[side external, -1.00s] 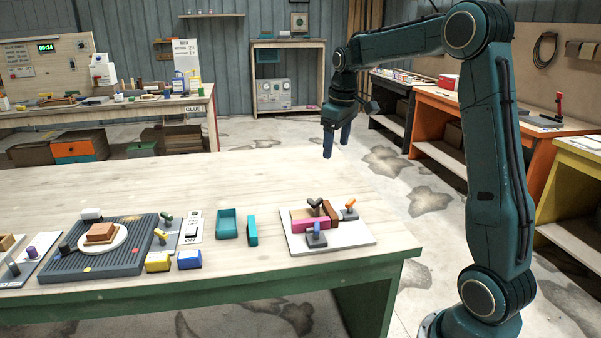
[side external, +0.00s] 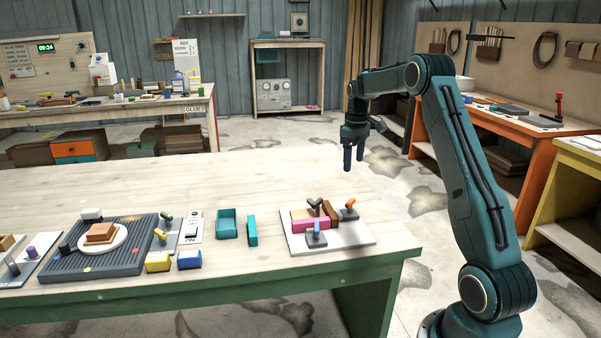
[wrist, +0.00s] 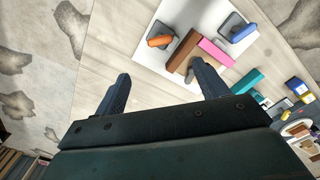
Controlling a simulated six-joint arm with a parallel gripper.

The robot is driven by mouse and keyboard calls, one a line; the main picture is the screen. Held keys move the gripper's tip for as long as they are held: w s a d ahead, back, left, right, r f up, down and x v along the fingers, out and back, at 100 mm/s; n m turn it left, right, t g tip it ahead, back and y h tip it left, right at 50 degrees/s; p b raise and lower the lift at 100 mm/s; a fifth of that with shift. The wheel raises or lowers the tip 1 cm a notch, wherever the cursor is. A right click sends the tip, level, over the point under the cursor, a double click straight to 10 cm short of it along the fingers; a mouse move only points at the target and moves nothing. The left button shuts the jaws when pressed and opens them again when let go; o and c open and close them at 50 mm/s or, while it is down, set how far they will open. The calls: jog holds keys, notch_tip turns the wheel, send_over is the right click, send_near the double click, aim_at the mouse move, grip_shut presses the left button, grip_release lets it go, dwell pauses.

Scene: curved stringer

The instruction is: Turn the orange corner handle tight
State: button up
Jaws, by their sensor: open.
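The orange corner handle (side external: 350,203) sits on a small grey block at the right back of a white board (side external: 358,238) on the table. In the wrist view the orange handle (wrist: 160,41) lies ahead of and between my fingers. A pink block (side external: 311,224), a brown block (side external: 331,211) and a tan block stand on the same board. My gripper (side external: 353,170) is open and empty, pointing down, above and behind the board. It also shows in the wrist view (wrist: 160,85).
A teal tray (side external: 227,222) and a teal block (side external: 252,230) stand left of the board. Farther left are yellow and blue blocks and a dark ribbed plate (side external: 105,264) with a white dish. The table's right edge is close to the board. The table behind the board is clear.

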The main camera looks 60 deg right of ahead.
aim_at(351, 200)
notch_tip(351, 200, down, 14)
jog(key=shift+r, duration=0.15)
dwell(0.7)
jog(key=c, duration=1)
